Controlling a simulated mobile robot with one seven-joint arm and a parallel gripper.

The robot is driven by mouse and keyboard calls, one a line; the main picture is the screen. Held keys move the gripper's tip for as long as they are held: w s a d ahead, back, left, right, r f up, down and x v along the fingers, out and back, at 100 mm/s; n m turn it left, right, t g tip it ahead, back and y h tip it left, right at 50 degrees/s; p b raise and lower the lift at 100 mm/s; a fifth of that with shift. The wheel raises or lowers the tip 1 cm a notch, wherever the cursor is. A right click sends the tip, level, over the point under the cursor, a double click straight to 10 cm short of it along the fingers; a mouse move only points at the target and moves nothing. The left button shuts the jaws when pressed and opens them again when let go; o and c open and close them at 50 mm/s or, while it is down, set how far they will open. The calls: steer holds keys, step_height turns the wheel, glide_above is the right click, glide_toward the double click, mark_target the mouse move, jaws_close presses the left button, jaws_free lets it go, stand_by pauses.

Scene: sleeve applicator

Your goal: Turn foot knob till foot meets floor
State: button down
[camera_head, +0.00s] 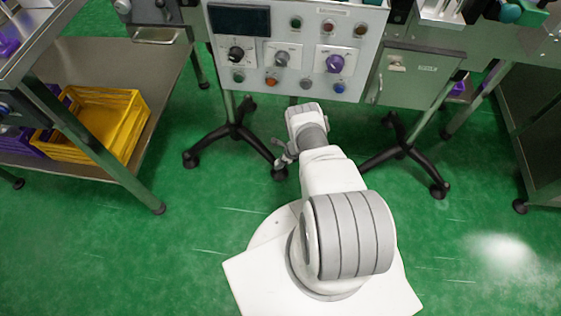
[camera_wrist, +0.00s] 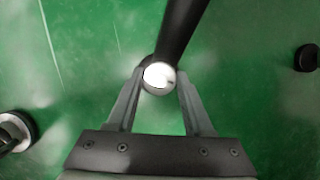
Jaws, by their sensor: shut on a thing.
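In the wrist view, a small round, pale, shiny knob (camera_wrist: 158,77) sits at the end of a dark leg (camera_wrist: 181,28). My gripper (camera_wrist: 158,88) has one finger on each side of the knob and is shut on it. The foot under the knob is hidden, so I cannot tell whether it touches the green floor (camera_wrist: 75,60). In the head view, my gripper (camera_head: 284,156) is low beside a black leg of the control panel's stand, and the knob is too small or hidden to make out.
The control panel (camera_head: 262,80) stands above on black wheeled legs (camera_head: 237,132). A steel shelf with a yellow crate (camera_head: 125,105) is at left, and a grey cabinet (camera_head: 420,78) at right. Two dark feet or casters show at the wrist view's sides (camera_wrist: 307,57). Open floor lies in front.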

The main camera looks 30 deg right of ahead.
steer(key=shift+m, duration=0.3)
steer(key=m+h+p, duration=0.1)
steer(key=m+p, duration=0.1)
steer(key=m, duration=0.1)
steer(key=shift+a+r+t, duration=0.1)
steer(key=shift+a+t, duration=0.05)
steer(key=shift+t, duration=0.25)
steer(key=shift+m+h, duration=0.6)
steer(key=shift+m, duration=0.75)
steer(key=shift+m+h, duration=0.6)
steer(key=shift+m, duration=0.75)
steer(key=shift+m, duration=0.3)
steer(key=shift+c, duration=1.5)
jaws_free()
steer(key=p+v, duration=1)
steer(key=v, duration=0.7)
steer(key=shift+s+a, duration=0.15)
steer(key=shift+s, duration=0.15)
